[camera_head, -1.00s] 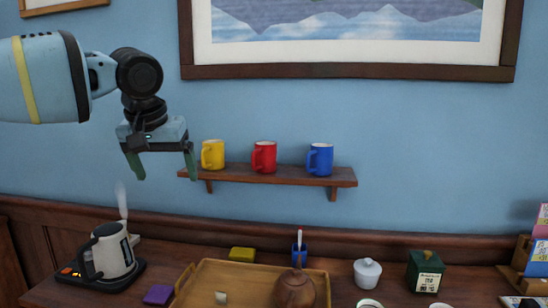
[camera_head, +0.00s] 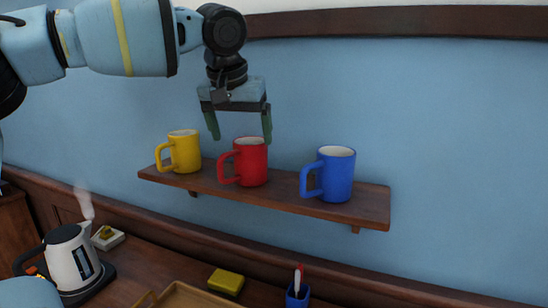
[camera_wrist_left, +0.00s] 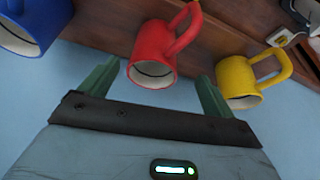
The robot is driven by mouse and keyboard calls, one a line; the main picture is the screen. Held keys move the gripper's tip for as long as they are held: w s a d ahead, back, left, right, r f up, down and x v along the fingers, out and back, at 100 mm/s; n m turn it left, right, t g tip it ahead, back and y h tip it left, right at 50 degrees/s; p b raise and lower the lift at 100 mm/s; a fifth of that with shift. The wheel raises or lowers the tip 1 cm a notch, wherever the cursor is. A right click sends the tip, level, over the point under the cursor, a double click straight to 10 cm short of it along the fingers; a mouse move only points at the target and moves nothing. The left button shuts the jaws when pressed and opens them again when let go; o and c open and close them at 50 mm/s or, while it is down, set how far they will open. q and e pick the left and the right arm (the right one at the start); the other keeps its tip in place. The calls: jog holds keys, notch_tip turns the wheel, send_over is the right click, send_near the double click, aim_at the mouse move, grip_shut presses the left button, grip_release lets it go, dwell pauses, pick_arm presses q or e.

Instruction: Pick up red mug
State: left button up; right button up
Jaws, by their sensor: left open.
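The red mug (camera_head: 251,163) stands upright on a wooden wall shelf (camera_head: 370,206), between a yellow mug (camera_head: 184,152) and a blue mug (camera_head: 336,175). Its handle points left in the head view. My left gripper (camera_head: 240,138) is open and empty, fingers pointing down, at the red mug's top in the picture. In the left wrist view the red mug (camera_wrist_left: 152,55) lies between and just beyond the two green fingers, apart from them as far as I can tell. The yellow mug (camera_wrist_left: 238,80) is to the right there, the blue mug at the upper left. My right gripper is not in view.
Below the shelf a counter holds a steaming kettle (camera_head: 72,260), a yellow block (camera_head: 226,281), a blue pen cup (camera_head: 297,296) and part of a wooden tray (camera_head: 180,296). The wall between frame and shelf is bare.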

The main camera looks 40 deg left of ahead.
aim_at(249, 156)
pick_arm(q)
jog(key=shift+w+r, duration=0.1)
jog(key=shift+w, duration=0.1)
jog(key=shift+s+r, duration=0.1)
jog(key=shift+s, duration=0.1)
jog(key=shift+f, duration=0.45)
jog(key=shift+w+a+f, duration=0.15)
jog(key=shift+f, duration=0.3)
jog(key=shift+w+f, duration=0.2)
jog(key=shift+f, duration=0.1)
jog(key=shift+w+f, duration=0.1)
jog(key=shift+f, duration=0.05)
jog(key=shift+w+f, duration=0.1)
jog(key=shift+f, duration=0.25)
jog(key=x, duration=0.3)
jog(key=shift+w+d+f, duration=0.2)
jog(key=shift+w, duration=0.05)
jog(key=shift+w+a+f, duration=0.1)
jog(key=shift+w+f, duration=0.05)
jog(key=shift+f, duration=0.2)
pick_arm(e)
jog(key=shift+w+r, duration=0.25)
